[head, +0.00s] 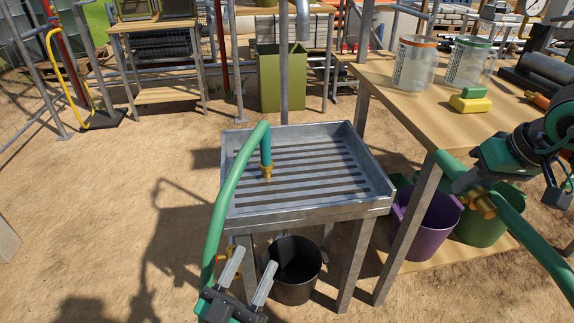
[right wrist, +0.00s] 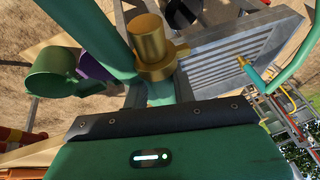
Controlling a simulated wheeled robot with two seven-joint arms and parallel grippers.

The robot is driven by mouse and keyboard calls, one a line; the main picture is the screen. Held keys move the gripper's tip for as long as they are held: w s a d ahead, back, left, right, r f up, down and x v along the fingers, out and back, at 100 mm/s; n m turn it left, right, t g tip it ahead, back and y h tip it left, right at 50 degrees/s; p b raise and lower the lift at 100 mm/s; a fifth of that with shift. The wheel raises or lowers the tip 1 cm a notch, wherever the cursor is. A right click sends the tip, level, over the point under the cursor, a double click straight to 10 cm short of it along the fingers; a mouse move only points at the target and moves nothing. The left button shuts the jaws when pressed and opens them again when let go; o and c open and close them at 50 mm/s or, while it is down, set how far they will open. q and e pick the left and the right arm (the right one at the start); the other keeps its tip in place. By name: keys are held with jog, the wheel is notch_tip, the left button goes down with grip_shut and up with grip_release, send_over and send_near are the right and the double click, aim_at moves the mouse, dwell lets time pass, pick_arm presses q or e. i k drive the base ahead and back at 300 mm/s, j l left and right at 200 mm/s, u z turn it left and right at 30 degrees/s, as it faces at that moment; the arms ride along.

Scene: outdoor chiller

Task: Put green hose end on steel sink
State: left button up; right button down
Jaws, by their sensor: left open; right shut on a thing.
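The steel sink (head: 376,200) stands in the middle of the head view, with a slatted, ribbed floor. A green hose arches over its left side, and its brass-tipped end (head: 266,172) hangs down over the slats; I cannot tell if it touches them. That end also shows over the sink in the right wrist view (right wrist: 242,62). My left gripper (head: 246,274) is open and empty below the sink's front left. My right gripper (head: 458,181) is shut on a green hose (head: 519,232) with a brass fitting (head: 482,203), right of the sink; its grasp is partly hidden.
A wooden table (head: 400,90) at the right holds two clear jars (head: 415,62) and a yellow-and-green block (head: 470,100). A black bucket (head: 296,268) stands under the sink. A purple bucket (head: 428,222) and a green one stand below the table. A post rises behind the sink.

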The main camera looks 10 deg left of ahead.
aim_at(325, 171)
jog(key=i+j, duration=0.3)
jog(key=j, duration=0.15)
jog(key=i+j, duration=0.25)
jog(key=j, duration=0.15)
jog(key=i+j, duration=0.3)
jog(key=j, duration=0.15)
